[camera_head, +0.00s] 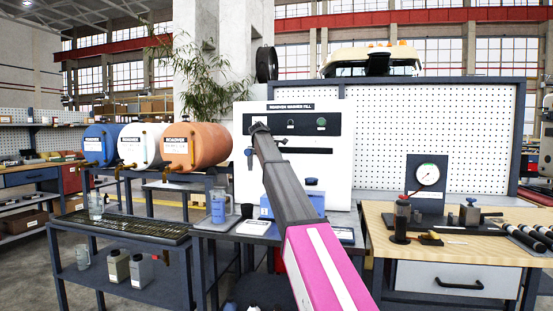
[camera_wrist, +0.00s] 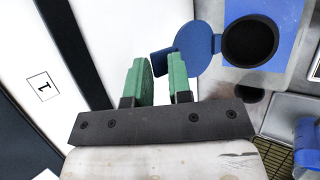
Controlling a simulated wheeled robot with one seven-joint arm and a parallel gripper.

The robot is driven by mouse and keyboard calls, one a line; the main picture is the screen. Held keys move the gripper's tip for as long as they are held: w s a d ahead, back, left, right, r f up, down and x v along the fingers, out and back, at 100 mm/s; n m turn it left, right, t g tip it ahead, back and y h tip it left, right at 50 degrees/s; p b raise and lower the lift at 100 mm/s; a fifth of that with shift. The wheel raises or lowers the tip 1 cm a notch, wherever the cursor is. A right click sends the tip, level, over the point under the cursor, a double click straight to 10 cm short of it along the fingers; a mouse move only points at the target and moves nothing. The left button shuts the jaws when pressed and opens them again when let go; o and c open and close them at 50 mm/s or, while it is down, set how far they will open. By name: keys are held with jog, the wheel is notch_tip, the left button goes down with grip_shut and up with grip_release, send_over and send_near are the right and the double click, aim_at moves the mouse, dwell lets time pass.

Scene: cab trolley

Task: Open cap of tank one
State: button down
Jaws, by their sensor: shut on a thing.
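The blue body of the tank (camera_wrist: 289,10) shows at the upper right of the wrist view, with a round dark opening (camera_wrist: 250,41) in its top. A round blue cap (camera_wrist: 198,45) hangs swung out beside the opening, joined to it at a hinge. The opening is uncovered. My gripper (camera_wrist: 160,72) has green fingers and is shut on the cap's blue tab. In the head view my arm covers part of a blue tank (camera_head: 311,198) at the white panel, and I cannot make out the fingers there.
The white panel (camera_head: 335,155) stands behind the tank; its face with a label "1" (camera_wrist: 43,87) lies close to my gripper's left. Blue, white and orange drums (camera_head: 205,145) stand at left. A wooden bench (camera_head: 450,245) with a gauge (camera_head: 427,175) stands at right.

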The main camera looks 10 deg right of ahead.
jog(key=c, duration=1.5)
grip_release()
jog(key=shift+w+d, duration=0.35)
jog(key=shift+w, duration=0.05)
jog(key=shift+c, duration=0.2)
jog(key=v, duration=1.1)
jog(key=shift+s+a, duration=0.2)
jog(key=shift+a, duration=0.05)
